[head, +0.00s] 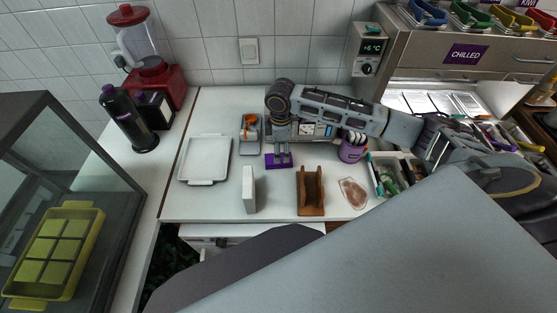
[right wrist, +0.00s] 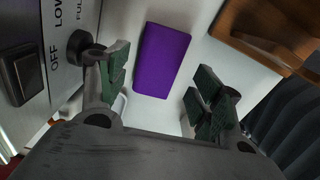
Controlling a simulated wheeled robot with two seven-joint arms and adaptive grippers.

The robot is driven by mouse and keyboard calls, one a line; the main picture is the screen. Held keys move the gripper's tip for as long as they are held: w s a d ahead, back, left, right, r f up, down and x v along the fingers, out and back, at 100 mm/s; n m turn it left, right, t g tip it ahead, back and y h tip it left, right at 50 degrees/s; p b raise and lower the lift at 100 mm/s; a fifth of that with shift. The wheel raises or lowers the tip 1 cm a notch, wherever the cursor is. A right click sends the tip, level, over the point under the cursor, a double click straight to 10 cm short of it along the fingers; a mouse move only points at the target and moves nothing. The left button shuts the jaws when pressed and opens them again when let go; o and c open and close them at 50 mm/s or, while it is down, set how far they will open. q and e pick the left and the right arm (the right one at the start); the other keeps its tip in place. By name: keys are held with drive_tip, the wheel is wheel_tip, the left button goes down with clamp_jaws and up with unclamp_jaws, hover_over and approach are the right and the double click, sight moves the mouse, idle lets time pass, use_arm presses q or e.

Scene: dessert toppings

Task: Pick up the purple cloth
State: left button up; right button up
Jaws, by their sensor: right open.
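The purple cloth (head: 271,163) is a small flat folded rectangle on the white counter, partly hidden by my right gripper in the head view. My right gripper (head: 279,156) points down at it from above. In the right wrist view the cloth (right wrist: 162,61) lies flat between and beyond the two open fingertips (right wrist: 159,90), with nothing between the pads. A gap shows between the fingers and the cloth. My left gripper is not in the head view.
A control panel with a knob (right wrist: 82,45) is close beside one finger. A wooden holder (head: 311,200), a white upright block (head: 249,190) and a white tray (head: 205,160) stand nearby. A purple cup (head: 352,152) stands to the right.

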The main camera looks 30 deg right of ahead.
drive_tip(key=shift+f, duration=0.1)
drive_tip(key=shift+w+a+f+p, duration=0.1)
drive_tip(key=shift+a+f+p, duration=0.05)
drive_tip(key=shift+f, duration=1.1)
drive_tip(key=shift+a+f+p, duration=0.15)
drive_tip(key=shift+f, duration=1.1)
drive_tip(key=shift+c, duration=0.3)
drive_tip(key=c, duration=0.7)
